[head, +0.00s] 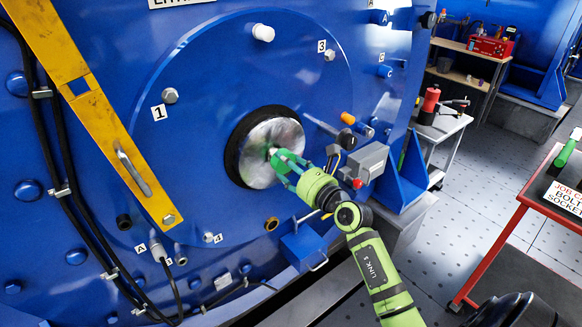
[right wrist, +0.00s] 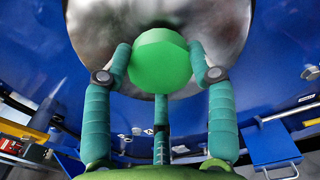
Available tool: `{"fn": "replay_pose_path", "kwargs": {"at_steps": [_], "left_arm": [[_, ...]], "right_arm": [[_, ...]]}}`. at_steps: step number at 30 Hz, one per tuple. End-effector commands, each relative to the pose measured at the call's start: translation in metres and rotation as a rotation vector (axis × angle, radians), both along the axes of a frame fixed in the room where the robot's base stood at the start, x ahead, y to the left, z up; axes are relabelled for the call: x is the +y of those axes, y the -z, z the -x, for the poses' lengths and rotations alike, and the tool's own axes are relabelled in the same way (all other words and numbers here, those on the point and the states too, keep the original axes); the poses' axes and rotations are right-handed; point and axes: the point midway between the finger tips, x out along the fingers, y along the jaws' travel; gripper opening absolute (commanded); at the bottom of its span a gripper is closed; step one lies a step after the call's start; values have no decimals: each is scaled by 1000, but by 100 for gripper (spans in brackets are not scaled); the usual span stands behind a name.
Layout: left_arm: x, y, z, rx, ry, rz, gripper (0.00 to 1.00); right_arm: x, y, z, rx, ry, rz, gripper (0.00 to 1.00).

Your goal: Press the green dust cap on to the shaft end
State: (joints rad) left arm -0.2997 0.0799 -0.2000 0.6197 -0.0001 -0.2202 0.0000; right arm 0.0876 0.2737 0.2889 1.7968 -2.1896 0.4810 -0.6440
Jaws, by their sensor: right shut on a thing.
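The green dust cap (head: 281,157) is in my right gripper (head: 290,165), right in front of the bare metal shaft face in the head view. In the right wrist view the cap (right wrist: 160,60) shows as a round green disc between the three teal fingers of the gripper (right wrist: 162,75), which are shut on it. The shaft end (head: 258,160) is a bright steel disc inside a black ring on the blue motor. It also shows behind the cap in the wrist view (right wrist: 225,25). The cap hides the middle of the face, and I cannot tell whether it touches. My left gripper is not in view.
Bolts and numbered labels surround the shaft on the blue end plate. A grey box (head: 367,162) with a red knob and a blue box (head: 303,246) sit close beside my right arm. A red-framed trolley (head: 492,262) stands at the right. Grey floor lies between.

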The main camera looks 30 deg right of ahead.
Motion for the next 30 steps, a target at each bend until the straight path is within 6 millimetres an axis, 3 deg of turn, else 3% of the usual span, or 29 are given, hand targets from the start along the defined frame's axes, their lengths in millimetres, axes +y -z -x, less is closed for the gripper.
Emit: {"fn": "replay_pose_path", "kwargs": {"at_steps": [12, 13, 15, 26, 30], "left_arm": [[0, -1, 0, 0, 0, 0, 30], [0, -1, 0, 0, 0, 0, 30], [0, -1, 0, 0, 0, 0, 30], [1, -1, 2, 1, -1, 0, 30], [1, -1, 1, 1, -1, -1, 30]], "right_arm": [[1, -1, -10, -1, 1, 0, 40], [0, -1, -10, -1, 1, 0, 65], [1, -1, -10, -1, 1, 1, 85], [1, 0, -8, 0, 0, 0, 85], [0, 1, 4, 1, 0, 0, 85]]}}
